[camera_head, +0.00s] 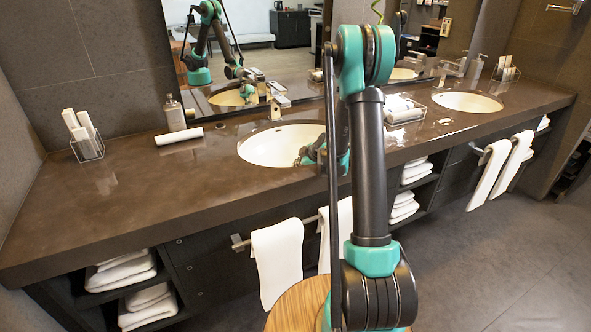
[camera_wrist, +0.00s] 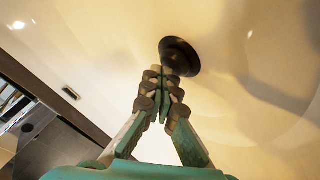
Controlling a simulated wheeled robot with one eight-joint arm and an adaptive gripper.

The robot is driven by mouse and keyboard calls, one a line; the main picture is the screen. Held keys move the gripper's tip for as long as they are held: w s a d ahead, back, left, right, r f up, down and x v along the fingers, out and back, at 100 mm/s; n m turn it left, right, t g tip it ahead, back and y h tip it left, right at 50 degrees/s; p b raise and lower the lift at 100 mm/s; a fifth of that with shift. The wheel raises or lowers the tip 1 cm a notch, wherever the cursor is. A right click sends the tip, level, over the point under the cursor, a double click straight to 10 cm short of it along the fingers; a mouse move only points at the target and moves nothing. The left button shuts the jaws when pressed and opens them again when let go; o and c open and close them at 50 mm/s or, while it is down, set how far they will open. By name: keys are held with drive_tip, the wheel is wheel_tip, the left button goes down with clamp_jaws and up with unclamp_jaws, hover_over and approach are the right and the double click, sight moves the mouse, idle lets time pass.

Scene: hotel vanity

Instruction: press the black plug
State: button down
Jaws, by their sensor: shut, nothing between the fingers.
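The black plug (camera_wrist: 180,56) is a dark round disc in the pale sink basin in the wrist view. My gripper (camera_wrist: 161,75) is shut and empty, its fingertips at the plug's lower left edge in the picture. I cannot tell whether they touch it or stay a little apart. In the head view the cream oval sink (camera_head: 265,147) is set in the dark counter, and my gripper end (camera_head: 307,156) is over its right side, largely hidden by my arm. The plug cannot be made out in the head view.
A faucet (camera_head: 277,97) stands behind the sink against the mirror. A rolled white towel (camera_head: 179,136) and a bottle (camera_head: 174,112) are to its left. A second sink (camera_head: 467,102) is at the right.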

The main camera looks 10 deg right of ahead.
drive_tip(key=shift+s+a+f, duration=0.15)
drive_tip(key=shift+s+f, duration=0.2)
drive_tip(key=shift+f, duration=0.3)
idle(1.4)
drive_tip(key=shift+d+r, duration=0.2)
idle(0.4)
drive_tip(key=shift+w+r, duration=0.1)
drive_tip(key=shift+r, duration=0.2)
drive_tip(key=shift+d+r, duration=0.1)
drive_tip(key=shift+r, duration=0.75)
drive_tip(key=shift+w+r, duration=0.1)
drive_tip(key=shift+r, duration=1.7)
